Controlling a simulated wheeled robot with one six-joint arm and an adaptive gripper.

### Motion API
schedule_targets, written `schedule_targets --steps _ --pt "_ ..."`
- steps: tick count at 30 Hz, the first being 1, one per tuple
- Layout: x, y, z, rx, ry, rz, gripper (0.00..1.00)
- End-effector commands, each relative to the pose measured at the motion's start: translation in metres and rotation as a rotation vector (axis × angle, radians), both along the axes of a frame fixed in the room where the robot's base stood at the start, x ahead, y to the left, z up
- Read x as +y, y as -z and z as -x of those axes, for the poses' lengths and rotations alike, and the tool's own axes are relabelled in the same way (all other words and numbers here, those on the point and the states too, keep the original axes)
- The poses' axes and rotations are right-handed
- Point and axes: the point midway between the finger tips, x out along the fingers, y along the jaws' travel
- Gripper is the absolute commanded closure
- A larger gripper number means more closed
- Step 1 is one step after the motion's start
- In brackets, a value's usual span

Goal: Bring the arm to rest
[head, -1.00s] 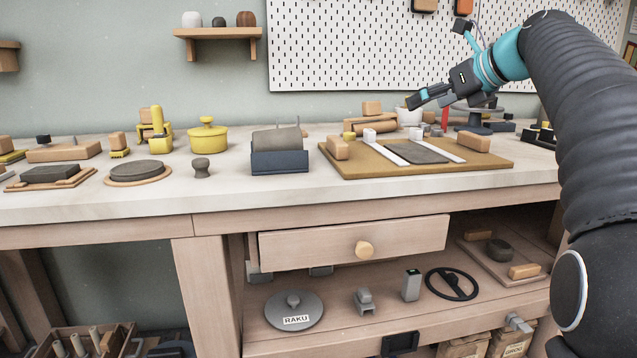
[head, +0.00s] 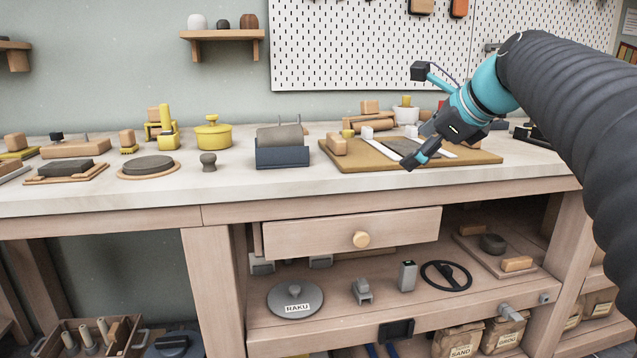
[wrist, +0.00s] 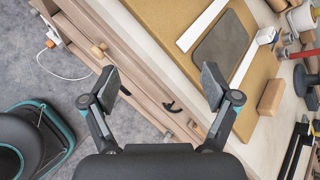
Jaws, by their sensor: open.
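My gripper (head: 415,162) hangs in the air above the right part of the workbench, over the front of a tan board (head: 350,162) in the head view. In the wrist view my gripper (wrist: 160,85) has its two fingers spread wide with nothing between them. Below it in the wrist view are the bench's front edge and the floor (wrist: 85,135). The tan board (wrist: 160,20) carries a grey slab (wrist: 221,45) between two white strips. My arm comes in from the right of the head view and hides part of the bench.
A dark blue box (head: 282,156) holds a grey piece left of the board. A yellow pot (head: 213,135) and a dark round disc (head: 148,165) stand further left. The drawer (head: 330,233) juts from the bench front. A grey RAKU lid (head: 295,298) lies on the lower shelf.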

Motion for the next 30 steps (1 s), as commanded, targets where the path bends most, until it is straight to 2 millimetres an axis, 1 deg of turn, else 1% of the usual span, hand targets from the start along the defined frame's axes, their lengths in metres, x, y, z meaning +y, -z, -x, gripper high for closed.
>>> schedule_targets --steps 1,3,5,6,8,9,14,15,17,18,21,24,26,27,30 --pt "0.007 0.011 0.015 -0.012 -0.055 0.078 0.13" --pt "0.014 0.031 0.038 -0.032 -0.147 0.211 0.13" --pt "0.019 0.049 0.058 -0.051 -0.240 0.330 0.13" --pt "0.022 0.062 0.071 -0.062 -0.303 0.408 0.13" --pt "0.025 0.082 0.092 -0.077 -0.403 0.526 0.13" --pt "0.027 0.095 0.106 -0.088 -0.474 0.603 0.13" --pt "0.031 0.152 0.163 -0.127 -0.779 0.899 0.13" --pt "0.031 0.167 0.177 -0.138 -0.861 0.971 0.13" --pt "0.031 0.189 0.197 -0.153 -0.987 1.073 0.13" --pt "0.030 0.204 0.210 -0.163 -1.068 1.136 0.13" --pt "0.027 0.235 0.238 -0.187 -1.257 1.272 0.13" --pt "0.024 0.260 0.258 -0.205 -1.404 1.367 0.13" --pt "0.023 0.270 0.265 -0.213 -1.466 1.406 0.13" --pt "0.022 0.272 0.267 -0.215 -1.482 1.415 0.13" --pt "0.022 0.272 0.267 -0.215 -1.482 1.415 0.13"
